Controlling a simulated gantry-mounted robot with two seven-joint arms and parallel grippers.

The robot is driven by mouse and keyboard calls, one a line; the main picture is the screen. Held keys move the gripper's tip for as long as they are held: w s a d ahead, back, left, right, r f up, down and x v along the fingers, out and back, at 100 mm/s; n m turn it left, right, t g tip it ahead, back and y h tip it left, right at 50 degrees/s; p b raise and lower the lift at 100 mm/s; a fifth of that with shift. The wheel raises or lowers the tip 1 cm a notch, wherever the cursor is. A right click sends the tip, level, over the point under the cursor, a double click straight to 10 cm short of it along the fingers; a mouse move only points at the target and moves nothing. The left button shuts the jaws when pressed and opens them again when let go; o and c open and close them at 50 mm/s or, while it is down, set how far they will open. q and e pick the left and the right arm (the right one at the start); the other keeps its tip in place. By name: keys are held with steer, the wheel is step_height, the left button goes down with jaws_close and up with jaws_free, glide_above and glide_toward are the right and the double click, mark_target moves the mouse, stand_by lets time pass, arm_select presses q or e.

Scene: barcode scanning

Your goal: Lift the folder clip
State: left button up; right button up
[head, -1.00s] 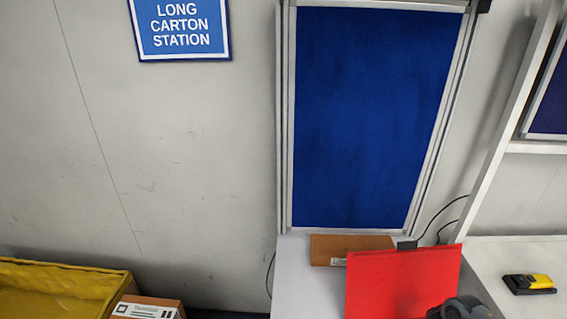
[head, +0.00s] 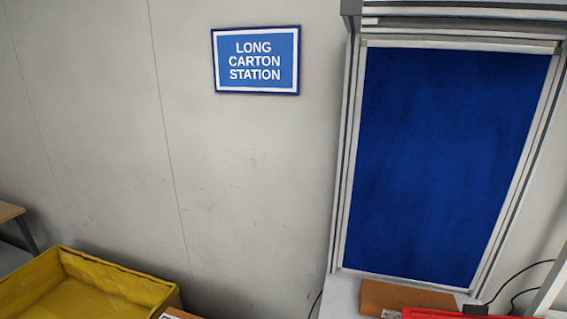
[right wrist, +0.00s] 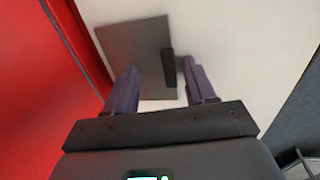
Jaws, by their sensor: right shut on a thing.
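In the right wrist view my right gripper (right wrist: 161,88) has its two dark purple-grey fingers set well apart, with a flat dark grey piece between and beyond the fingertips. This piece, which I take to be the folder clip (right wrist: 140,50), has a raised black bar along its right side. The gripper is shut on it, though the exact contact is hard to see. A pale surface lies behind it. A red panel (right wrist: 40,80) fills the left of this view; its top edge also shows in the head view (head: 470,314). My left gripper is not in view.
In the head view a brown carton (head: 400,296) lies on the pale table below a blue panel (head: 440,165). A yellow bin (head: 115,283) stands at the lower left, with another carton (head: 180,314) beside it. A station sign (head: 256,60) hangs on the wall.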

steer(key=shift+s+f+g, duration=0.3)
steer(key=shift+s+f, duration=0.15)
steer(key=shift+f, duration=0.25)
steer(key=shift+c, duration=1.3)
steer(key=shift+w+r+p, duration=0.1)
steer(key=shift+r+p, duration=0.2)
steer(key=shift+c, duration=0.5)
steer(key=shift+r, duration=0.25)
jaws_close()
steer(key=shift+a+r, duration=0.1)
steer(key=shift+r, duration=0.1)
